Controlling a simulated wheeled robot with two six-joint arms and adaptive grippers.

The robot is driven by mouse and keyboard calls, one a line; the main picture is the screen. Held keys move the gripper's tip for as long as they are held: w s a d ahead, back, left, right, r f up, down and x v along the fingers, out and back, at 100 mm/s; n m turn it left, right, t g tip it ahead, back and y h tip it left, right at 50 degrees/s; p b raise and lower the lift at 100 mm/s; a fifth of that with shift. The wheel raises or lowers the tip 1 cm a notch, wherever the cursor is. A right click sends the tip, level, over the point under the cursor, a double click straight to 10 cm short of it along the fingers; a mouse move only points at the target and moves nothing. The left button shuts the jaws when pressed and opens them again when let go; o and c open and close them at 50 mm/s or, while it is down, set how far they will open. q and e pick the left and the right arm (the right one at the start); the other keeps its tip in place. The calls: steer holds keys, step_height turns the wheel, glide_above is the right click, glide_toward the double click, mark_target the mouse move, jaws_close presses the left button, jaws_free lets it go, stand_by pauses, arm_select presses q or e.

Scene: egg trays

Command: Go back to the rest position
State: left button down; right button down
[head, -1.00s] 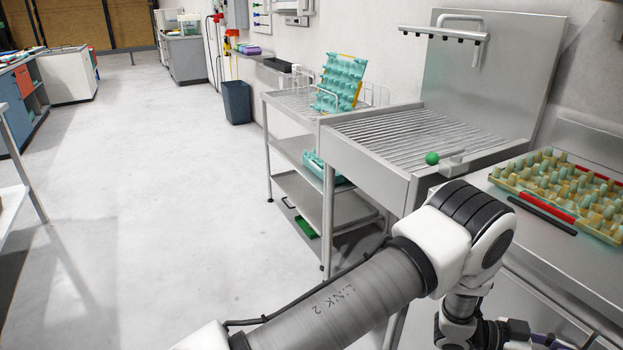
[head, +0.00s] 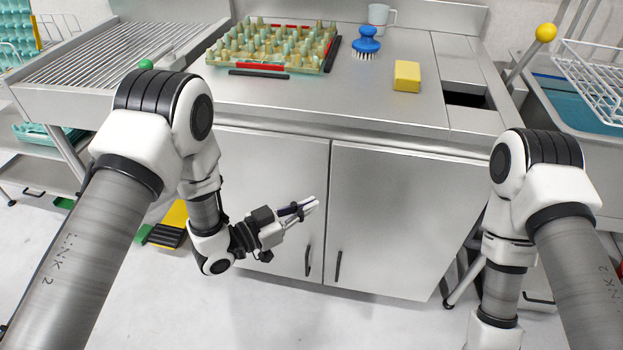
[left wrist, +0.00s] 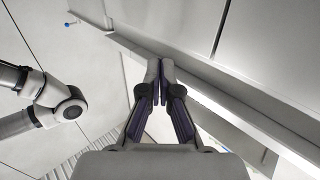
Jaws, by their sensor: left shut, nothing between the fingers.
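My left gripper (head: 309,204) hangs in front of the steel cabinet doors, below the counter's front edge. Its fingers point right in the head view. In the left wrist view the two fingers (left wrist: 160,72) meet at the tips with nothing between them. My right arm comes in at the right of the head view, and its gripper is out of the picture.
On the counter (head: 340,100) stand an egg tray (head: 330,66), a blue brush (head: 366,43), a yellow sponge (head: 407,76) and a mug (head: 381,17). A slatted drainer (head: 85,65) is at left, a sink with a wire rack (head: 600,75) at right. The cabinet (head: 400,210) stands close ahead.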

arm_select(q)
steer(key=s+a+f+n+g+y+p, duration=0.3)
steer(key=s+a, duration=0.3)
steer(key=s, duration=0.3)
steer(key=s+a+f+n+g+y+p, duration=0.4)
steer(key=s+a+y, duration=0.2)
steer(key=s, duration=0.4)
steer(key=s+a+f+n+g+y+p, duration=0.3)
steer(key=s+a+n+y+p, duration=0.1)
steer(key=s+a, duration=0.4)
steer(key=shift+s+f+g+y+p, duration=0.2)
steer(key=shift+s+g+y+p, duration=0.15)
steer(key=shift+s+y, duration=0.5)
steer(key=shift+s+a, duration=0.1)
steer(key=shift+s, duration=0.05)
